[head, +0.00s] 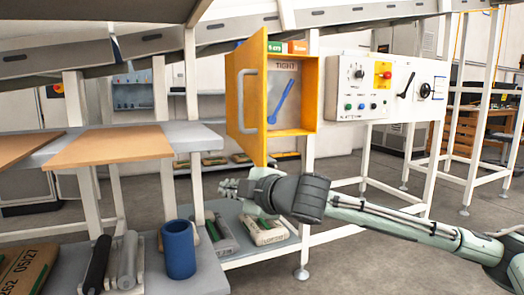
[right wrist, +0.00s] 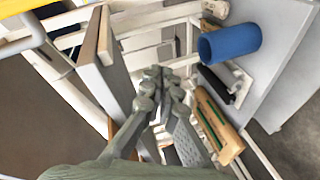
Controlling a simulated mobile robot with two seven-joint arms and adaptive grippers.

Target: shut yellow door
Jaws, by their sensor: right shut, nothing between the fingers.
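The yellow door (head: 237,88) stands open, swung out to the left of its shallow yellow cabinet (head: 311,97). A grey bar handle (head: 247,100) is on the door's face. Inside the cabinet is a panel with a blue wrench-like shape (head: 283,103). My right gripper (head: 226,187) is shut and empty, below the door and apart from it, pointing left. In the right wrist view its fingertips (right wrist: 163,78) are together with nothing between them. A yellow edge, likely the door (right wrist: 14,20), shows at the top left there with part of a grey bar. My left gripper is out of view.
A control panel (head: 380,88) with switches is right of the cabinet. A wooden board (head: 108,147) lies on the bench at left. Open floor (head: 400,262) lies at right.

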